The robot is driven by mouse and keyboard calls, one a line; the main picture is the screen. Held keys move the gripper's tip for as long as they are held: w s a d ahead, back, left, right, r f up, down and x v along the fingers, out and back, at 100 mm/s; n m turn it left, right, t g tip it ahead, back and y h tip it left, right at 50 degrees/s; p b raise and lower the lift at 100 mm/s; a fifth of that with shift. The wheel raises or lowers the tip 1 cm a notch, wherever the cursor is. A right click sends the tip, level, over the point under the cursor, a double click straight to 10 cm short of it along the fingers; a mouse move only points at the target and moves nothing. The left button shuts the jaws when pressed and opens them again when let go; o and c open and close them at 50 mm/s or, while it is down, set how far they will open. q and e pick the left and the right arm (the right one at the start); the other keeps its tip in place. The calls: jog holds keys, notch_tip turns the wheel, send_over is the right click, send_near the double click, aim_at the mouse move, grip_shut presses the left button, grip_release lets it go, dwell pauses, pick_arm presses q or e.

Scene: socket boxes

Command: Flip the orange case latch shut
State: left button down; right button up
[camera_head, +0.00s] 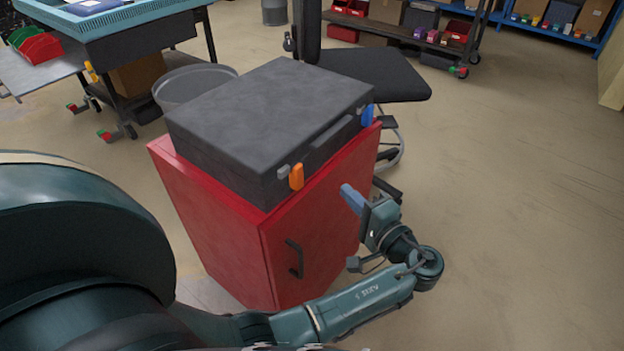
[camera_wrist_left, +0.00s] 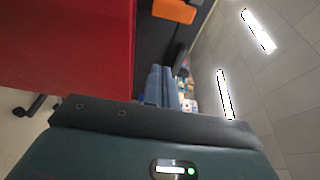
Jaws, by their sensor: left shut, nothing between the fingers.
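The dark grey case (camera_head: 270,115) lies with its lid down on the red cabinet. The orange latch (camera_head: 296,177) is on its front face, near the left corner, beside a small grey catch. I cannot tell whether it is fastened. My left gripper (camera_head: 346,191) is shut and empty, in front of the cabinet, to the right of and lower than the orange latch, apart from it. In the left wrist view the shut blue fingers (camera_wrist_left: 161,86) point toward the dark case side (camera_wrist_left: 152,40), and the orange latch (camera_wrist_left: 174,10) shows at the top edge. My right gripper is out of view.
The red cabinet (camera_head: 210,225) has a dark handle (camera_head: 295,258) below the case. A blue latch (camera_head: 368,115) is at the case front's right end. A black chair (camera_head: 375,75) and a grey bin (camera_head: 190,82) stand behind. The floor at right is clear.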

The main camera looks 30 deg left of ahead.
aim_at(296, 176)
pick_arm(q)
jog(key=x, duration=0.9)
jog(key=shift+w+a+p, duration=0.1)
jog(key=shift+a+p, duration=0.2)
jog(key=shift+a, duration=0.1)
jog(key=s, duration=0.2)
jog(key=s+p, duration=0.1)
jog(key=s, duration=0.1)
jog(key=shift+a, duration=0.25)
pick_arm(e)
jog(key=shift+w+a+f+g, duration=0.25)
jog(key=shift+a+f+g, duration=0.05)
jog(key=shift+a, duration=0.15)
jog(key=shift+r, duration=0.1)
